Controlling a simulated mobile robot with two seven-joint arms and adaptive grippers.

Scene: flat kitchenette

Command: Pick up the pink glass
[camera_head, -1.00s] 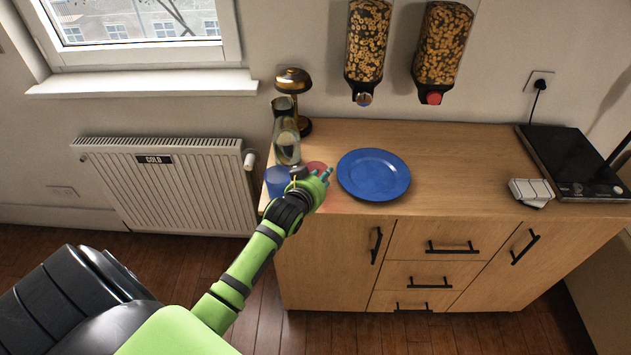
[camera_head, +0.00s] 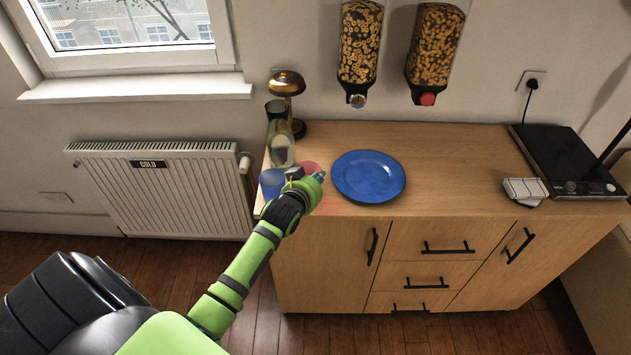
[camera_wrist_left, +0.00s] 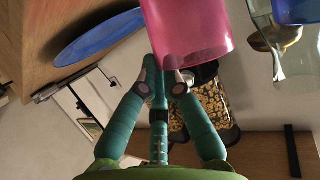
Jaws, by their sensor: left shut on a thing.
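The pink glass (camera_head: 311,167) stands near the left end of the wooden counter, mostly hidden behind my left gripper (camera_head: 318,178). In the left wrist view the translucent pink glass (camera_wrist_left: 190,35) fills the top middle. The teal fingers of my left gripper (camera_wrist_left: 165,85) have come together at the glass's edge and are shut on it. The head view does not show whether the glass is clear of the counter. My right gripper is not in view.
A blue glass (camera_head: 271,184) stands just left of the gripper, with a clear glass vessel (camera_head: 281,150) and a brass lamp (camera_head: 287,84) behind. A blue plate (camera_head: 368,176) lies close on the right. The counter's middle (camera_head: 450,170) is clear.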

